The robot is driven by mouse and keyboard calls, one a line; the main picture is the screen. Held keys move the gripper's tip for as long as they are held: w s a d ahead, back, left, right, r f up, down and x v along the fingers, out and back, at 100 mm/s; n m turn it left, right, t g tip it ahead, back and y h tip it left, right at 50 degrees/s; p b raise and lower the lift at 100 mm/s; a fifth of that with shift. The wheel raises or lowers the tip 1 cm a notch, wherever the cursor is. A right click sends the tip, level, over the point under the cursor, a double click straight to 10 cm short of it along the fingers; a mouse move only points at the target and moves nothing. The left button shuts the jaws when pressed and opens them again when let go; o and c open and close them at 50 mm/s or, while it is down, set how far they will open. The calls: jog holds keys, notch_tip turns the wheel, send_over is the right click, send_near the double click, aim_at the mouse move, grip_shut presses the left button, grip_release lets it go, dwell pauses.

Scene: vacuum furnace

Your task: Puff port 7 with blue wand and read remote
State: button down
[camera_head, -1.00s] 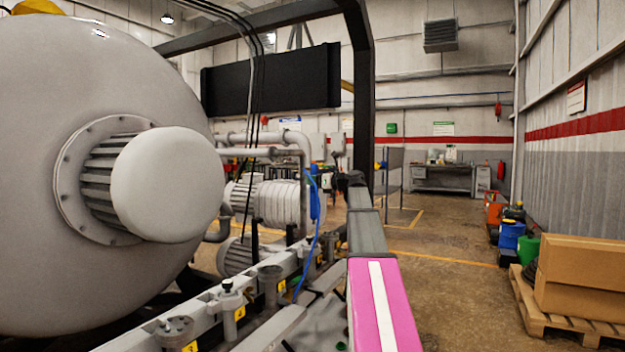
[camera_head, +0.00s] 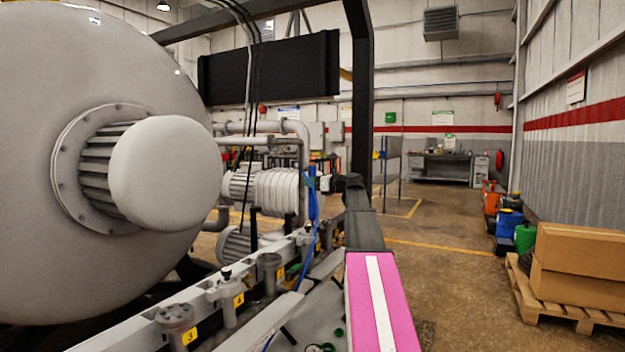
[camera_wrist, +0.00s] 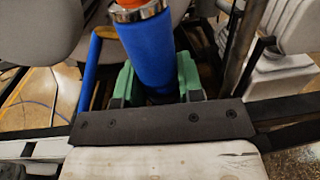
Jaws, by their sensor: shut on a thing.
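The blue wand (camera_wrist: 150,50) is a thick blue cylinder with a metal ring and an orange part at its top edge in the wrist view. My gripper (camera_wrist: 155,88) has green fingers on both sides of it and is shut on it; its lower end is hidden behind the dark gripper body. In the head view the wand (camera_head: 313,200) stands roughly upright at my gripper (camera_head: 326,184), with a thin blue hose hanging below. Ports stand along the grey rail, with yellow labels 3 (camera_head: 190,336) and 4 (camera_head: 238,300) readable. I cannot make out port 7 or the remote.
The large grey furnace vessel (camera_head: 60,200) with its rounded end cap (camera_head: 165,172) fills the left. Pumps and pipes (camera_head: 285,192) stand behind the rail. Cardboard boxes on a pallet (camera_head: 520,285) are at right. The floor between is clear.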

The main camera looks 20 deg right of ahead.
jog(key=shift+f, duration=3.15)
jog(key=c, duration=0.7)
grip_release()
jog(key=shift+o, duration=0.2)
jog(key=v, duration=1)
jog(key=shift+s+d, duration=0.25)
jog(key=shift+s, duration=0.1)
